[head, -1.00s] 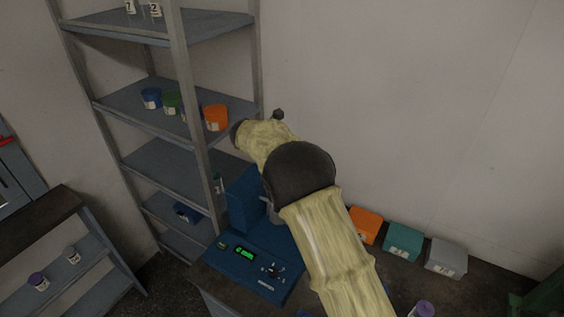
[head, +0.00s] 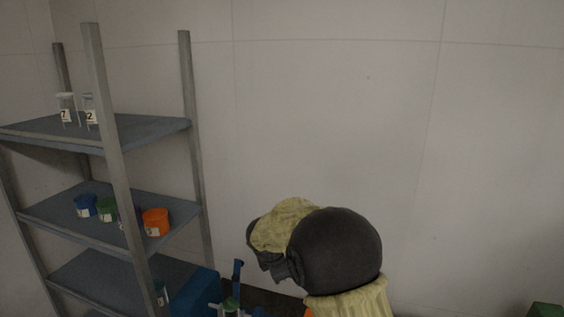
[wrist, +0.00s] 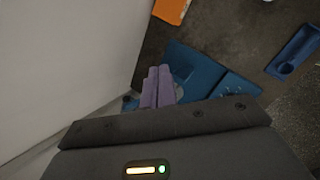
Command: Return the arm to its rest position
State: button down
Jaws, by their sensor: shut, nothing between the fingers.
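My arm (head: 335,250) is bent at the lower middle of the head view, with its dark joint toward the camera. My gripper shows in the wrist view (wrist: 158,88). Its two purple fingers are together with nothing between them, pointing toward the dark worktop. In the head view the fingers cannot be made out.
The blue shaker (wrist: 190,70) lies beyond the fingers in the wrist view. A blue holder (wrist: 295,50) and an orange box (wrist: 172,10) are on the worktop. A shelf rack (head: 110,190) with coloured tubs stands left. The wall behind the arm is bare.

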jog(key=s+d+f+m+g, duration=0.1)
jog(key=s+d+m, duration=0.4)
jog(key=s+m, duration=0.2)
jog(key=s+d+f+m+y+b, duration=0.1)
jog(key=s+d+m, duration=0.4)
jog(key=s, duration=0.6)
jog(key=s+d+f+m+g+y, duration=0.1)
jog(key=s+d+f+m, duration=0.1)
jog(key=s+d+m, duration=0.3)
jog(key=s+m, duration=0.4)
jog(key=shift+d+g, duration=0.3)
jog(key=shift+d, duration=0.05)
jog(key=shift+w+d, duration=0.1)
